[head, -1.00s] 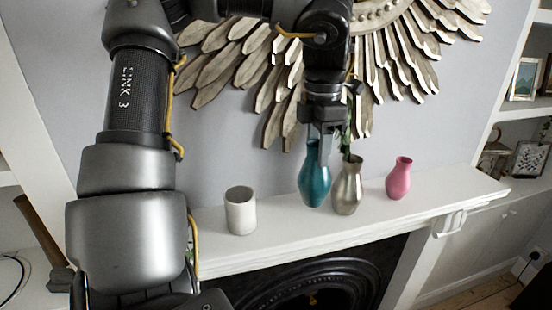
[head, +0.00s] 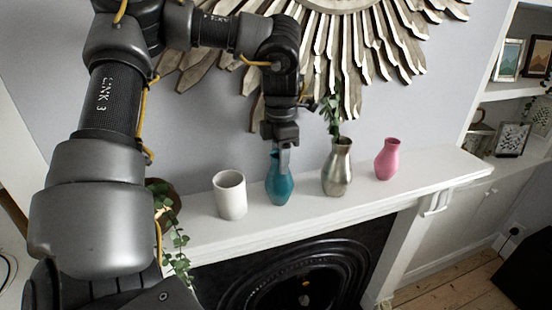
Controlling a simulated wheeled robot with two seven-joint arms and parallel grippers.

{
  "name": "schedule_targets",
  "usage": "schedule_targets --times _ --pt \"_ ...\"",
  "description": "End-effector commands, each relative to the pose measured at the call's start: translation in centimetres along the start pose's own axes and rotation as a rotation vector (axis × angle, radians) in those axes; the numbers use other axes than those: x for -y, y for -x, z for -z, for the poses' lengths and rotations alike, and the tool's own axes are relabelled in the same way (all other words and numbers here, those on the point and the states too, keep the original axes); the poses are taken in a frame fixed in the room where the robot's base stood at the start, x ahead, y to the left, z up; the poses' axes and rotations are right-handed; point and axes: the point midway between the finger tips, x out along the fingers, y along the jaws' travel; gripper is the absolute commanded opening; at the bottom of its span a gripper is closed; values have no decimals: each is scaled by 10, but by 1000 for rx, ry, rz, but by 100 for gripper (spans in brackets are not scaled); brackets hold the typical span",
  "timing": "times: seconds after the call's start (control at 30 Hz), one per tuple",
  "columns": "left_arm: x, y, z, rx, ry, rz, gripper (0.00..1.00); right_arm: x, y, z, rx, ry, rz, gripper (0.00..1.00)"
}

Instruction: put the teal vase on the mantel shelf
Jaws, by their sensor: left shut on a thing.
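The teal vase (head: 279,187) is upright at the mantel shelf, between the white cup and the metallic vase. Its base appears to be at the shelf's surface, but I cannot tell whether it touches. My left gripper (head: 284,160) points down from above and is shut on the vase's neck, hiding part of its top. The white mantel shelf (head: 310,207) runs across the middle of the view above a black fireplace. My right gripper does not show.
A white cup (head: 230,195) stands left of the teal vase. A metallic vase (head: 338,170) with a green sprig and a pink vase (head: 387,160) stand to its right. A trailing plant (head: 178,242) is at the shelf's left end. A sunburst ornament (head: 335,60) hangs above.

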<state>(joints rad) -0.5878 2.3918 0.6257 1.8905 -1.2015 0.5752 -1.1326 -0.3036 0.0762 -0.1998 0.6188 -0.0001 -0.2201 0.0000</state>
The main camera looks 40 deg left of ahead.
Motion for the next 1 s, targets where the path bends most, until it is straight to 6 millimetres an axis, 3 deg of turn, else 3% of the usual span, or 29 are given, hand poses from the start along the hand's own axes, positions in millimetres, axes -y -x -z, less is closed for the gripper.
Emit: schedule_targets --times 0.33,0.37,0.53,0.8,1.0 --pt "0 -4 -1 2 -1 -2 0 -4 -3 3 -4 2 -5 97" --pt "0 -4 -1 1 0 -2 41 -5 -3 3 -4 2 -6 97" --pt "0 -3 0 1 0 -1 62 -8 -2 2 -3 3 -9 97" --pt "0 -2 0 1 0 -1 62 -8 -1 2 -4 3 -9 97" --pt "-1 16 -1 4 1 -6 62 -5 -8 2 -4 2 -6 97"
